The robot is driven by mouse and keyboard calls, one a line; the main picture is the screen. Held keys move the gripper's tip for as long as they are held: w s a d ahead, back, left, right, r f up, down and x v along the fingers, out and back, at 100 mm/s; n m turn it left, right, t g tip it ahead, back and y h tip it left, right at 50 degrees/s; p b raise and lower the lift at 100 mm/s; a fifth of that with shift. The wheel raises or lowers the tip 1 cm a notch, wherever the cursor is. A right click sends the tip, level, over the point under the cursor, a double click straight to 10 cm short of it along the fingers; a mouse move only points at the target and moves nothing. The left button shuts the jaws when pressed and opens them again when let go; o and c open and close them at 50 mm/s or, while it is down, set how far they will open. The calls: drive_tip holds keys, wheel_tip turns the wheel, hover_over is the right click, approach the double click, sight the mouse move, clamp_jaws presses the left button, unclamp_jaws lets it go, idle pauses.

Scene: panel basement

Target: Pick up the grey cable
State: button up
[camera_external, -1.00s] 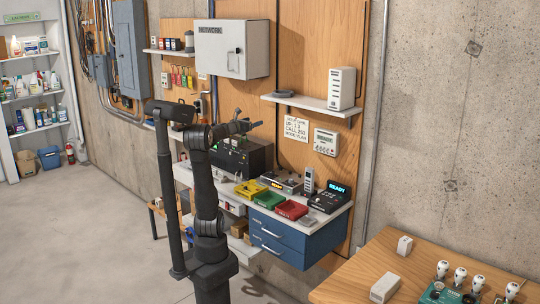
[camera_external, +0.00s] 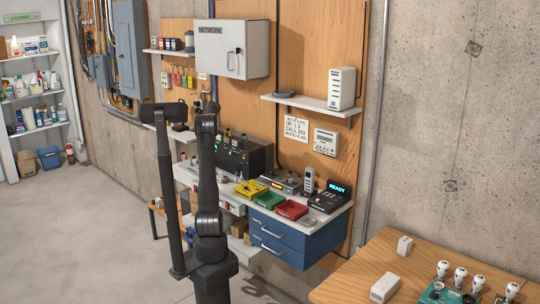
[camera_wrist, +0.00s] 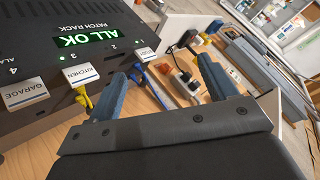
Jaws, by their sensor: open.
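I cannot make out the grey cable for certain in either view. The black patch rack (camera_wrist: 70,55) fills the upper left of the wrist view, with a green "ALL OK" display, numbered ports and white labels. A yellow cable end (camera_wrist: 84,98) hangs under the "KITCHEN" label, and a blue cable end (camera_wrist: 138,77) shows below port 1. My gripper (camera_wrist: 162,72) is open and empty in front of the rack's right part, its two blue-grey fingers wide apart. In the external view the rack (camera_external: 243,157) stands on the bench, and my arm hides the gripper.
A white power strip (camera_wrist: 186,82) with black plugs lies beyond my fingers. The bench (camera_external: 338,216) also holds yellow, green and red boxes and a device reading "READY" (camera_external: 329,198). A wall shelf (camera_external: 306,102) and a network cabinet (camera_external: 232,48) are above.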

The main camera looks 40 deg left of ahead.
wheel_tip(320, 180, down, 7)
drive_tip(key=s+a+n+g+h, duration=0.1)
drive_tip(key=s+n+g+h, duration=0.1)
drive_tip(key=n+h, duration=0.5)
drive_tip(key=n+y, duration=0.1)
drive_tip(key=n, duration=0.3)
approach(194, 158)
drive_tip(key=shift+g, duration=0.3)
drive_tip(key=f, duration=0.1)
drive_tip(key=w+a+f, duration=0.1)
drive_tip(key=f, duration=0.3)
drive_tip(key=shift+w+a+f, duration=0.15)
drive_tip(key=shift+w+a, duration=0.15)
drive_tip(key=shift+a, duration=0.1)
drive_tip(key=shift+y, duration=0.3)
drive_tip(key=shift+s+x, duration=0.1)
drive_tip(key=shift+x, duration=1.2)
drive_tip(key=shift+s+x, duration=0.15)
drive_tip(key=shift+x, duration=1.1)
drive_tip(key=c, duration=1.1)
